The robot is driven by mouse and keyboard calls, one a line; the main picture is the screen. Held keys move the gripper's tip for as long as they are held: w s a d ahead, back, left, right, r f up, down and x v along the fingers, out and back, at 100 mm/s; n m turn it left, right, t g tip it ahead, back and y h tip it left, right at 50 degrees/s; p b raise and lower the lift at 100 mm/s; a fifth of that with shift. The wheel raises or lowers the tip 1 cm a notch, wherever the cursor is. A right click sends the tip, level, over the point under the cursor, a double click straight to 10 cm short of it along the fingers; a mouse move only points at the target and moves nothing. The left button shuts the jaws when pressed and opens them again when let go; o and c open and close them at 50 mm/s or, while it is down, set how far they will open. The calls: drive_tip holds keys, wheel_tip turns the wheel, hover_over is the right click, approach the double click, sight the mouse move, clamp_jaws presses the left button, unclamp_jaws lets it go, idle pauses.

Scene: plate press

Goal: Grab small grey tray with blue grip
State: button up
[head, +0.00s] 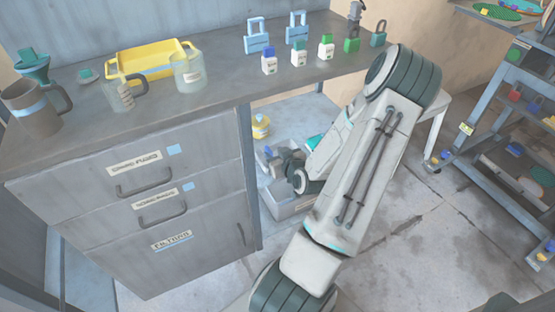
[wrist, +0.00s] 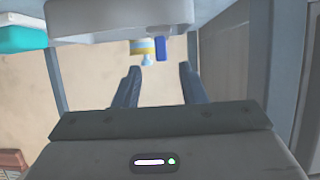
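A small grey tray (head: 288,209) sits low in the open bay beside the drawers, partly hidden by my arm. In the wrist view a pale grey tray body (wrist: 110,22) fills the top, with a blue grip (wrist: 162,49) on its near edge. My gripper (wrist: 159,70) is open, its two dark fingers spread and empty. The blue grip lies just beyond the gap between the fingertips, apart from them. In the head view my gripper (head: 283,160) is at the tray, its fingers hard to make out.
A yellow-and-white container (head: 260,126) stands behind the tray; it shows beside the blue grip in the wrist view (wrist: 143,47). A teal item (wrist: 22,38) is at upper left there. Bench posts (wrist: 193,55) flank the bay. The bench top (head: 215,95) above holds mugs and bottles.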

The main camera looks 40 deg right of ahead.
sight(271, 153)
drive_tip(key=b+x, duration=0.1)
drive_tip(key=x, duration=0.4)
drive_tip(key=shift+s+a+f+b, duration=0.1)
drive_tip(key=shift+s+f+b, duration=0.1)
drive_tip(key=shift+f+b, duration=0.15)
drive_tip(key=shift+w, duration=0.35)
drive_tip(key=shift+c, duration=0.4)
clamp_jaws()
